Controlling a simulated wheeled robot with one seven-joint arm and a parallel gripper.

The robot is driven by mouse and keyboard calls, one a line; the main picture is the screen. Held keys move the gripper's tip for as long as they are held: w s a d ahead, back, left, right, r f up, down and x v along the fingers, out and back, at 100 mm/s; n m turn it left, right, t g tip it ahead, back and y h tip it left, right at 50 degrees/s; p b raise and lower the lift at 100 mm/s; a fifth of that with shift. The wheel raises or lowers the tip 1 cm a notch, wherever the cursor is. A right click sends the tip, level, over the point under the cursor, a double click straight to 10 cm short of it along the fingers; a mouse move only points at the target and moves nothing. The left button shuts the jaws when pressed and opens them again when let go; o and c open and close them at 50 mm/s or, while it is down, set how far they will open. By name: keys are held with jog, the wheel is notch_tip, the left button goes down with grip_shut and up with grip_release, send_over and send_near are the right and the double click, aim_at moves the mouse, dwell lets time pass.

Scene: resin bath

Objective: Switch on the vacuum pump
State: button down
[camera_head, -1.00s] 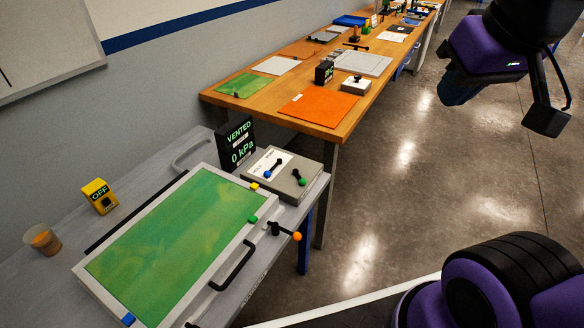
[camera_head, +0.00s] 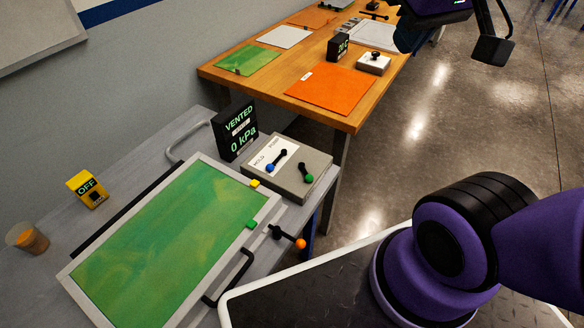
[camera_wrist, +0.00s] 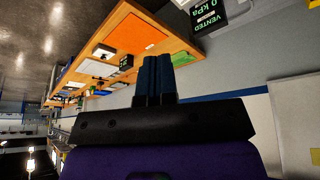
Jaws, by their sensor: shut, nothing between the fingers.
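A small yellow switch box (camera_head: 87,190) with a lit OFF label and a dark control below it stands on the grey bench at the left. I see no pump body that I can name for certain. A black display (camera_head: 237,130) reads VENTED and 0 kPa, and its edge also shows in the wrist view (camera_wrist: 207,14). My gripper (camera_wrist: 156,72) shows in the wrist view with its blue fingers together and empty.
A green-topped, white-framed tray (camera_head: 111,216) fills the bench front. Beside it are a valve box (camera_head: 310,162) with blue and green levers, an orange-tipped handle (camera_head: 300,243) and a cup (camera_head: 27,238). A wooden table (camera_head: 348,121) with mats stands behind. The floor at right is open.

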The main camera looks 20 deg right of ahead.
jog(key=shift+w+f+n+g, duration=0.6)
jog(key=shift+w+f, duration=0.15)
jog(key=shift+w, duration=0.7)
jog(key=n+g+h, duration=0.4)
jog(key=n+h, duration=0.2)
jog(key=n, duration=0.2)
send_over(306, 175)
jog(key=s+a, duration=0.2)
jog(key=s, duration=0.1)
notch_tip(306, 175, down, 16)
jog(key=w+a+f+n+h, duration=0.1)
jog(key=a+f+n, duration=0.3)
jog(key=f, duration=0.8)
jog(key=w+a+f+n+h, duration=0.1)
jog(key=a+f+n+h, duration=0.2)
jog(key=f, duration=0.8)
jog(key=shift+w+a+f+n+t, duration=0.4)
jog(key=shift+a+n, duration=0.3)
jog(key=shift+n, duration=0.1)
jog(key=x, duration=1)
